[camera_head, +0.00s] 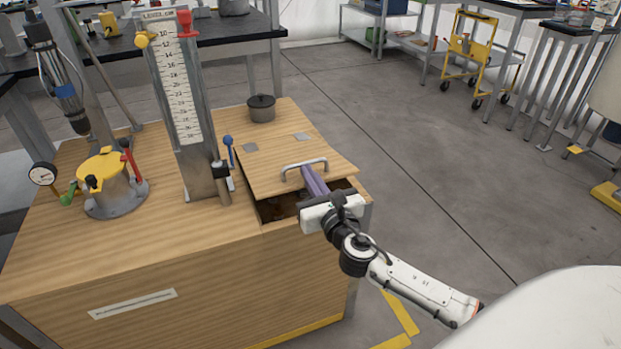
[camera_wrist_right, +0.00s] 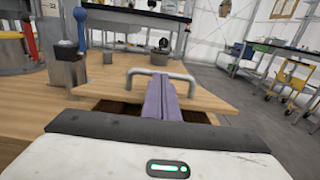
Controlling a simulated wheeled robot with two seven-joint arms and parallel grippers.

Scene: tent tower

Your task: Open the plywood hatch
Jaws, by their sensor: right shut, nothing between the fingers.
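The plywood hatch (camera_head: 270,168) is in the top of the wooden cabinet. Its front edge stands raised, with a dark gap (camera_head: 279,207) under it, so it is tilted partly open. A metal bar handle (camera_head: 291,169) sits near that front edge; it also shows in the right wrist view (camera_wrist_right: 180,76). My right gripper (camera_head: 308,172) has its purple fingers shut and empty. The fingers reach over the gap to the hatch's front edge, near the handle; I cannot tell if they touch it. In the right wrist view the fingers (camera_wrist_right: 160,95) cover part of the front edge. My left gripper is not in view.
A dark pot (camera_head: 261,109) stands on the cabinet behind the hatch. A level gauge column (camera_head: 185,100) and a blue-knobbed lever (camera_head: 229,150) stand left of it. A yellow-topped flange (camera_head: 103,172) is farther left. Open floor (camera_head: 430,170) lies to the right.

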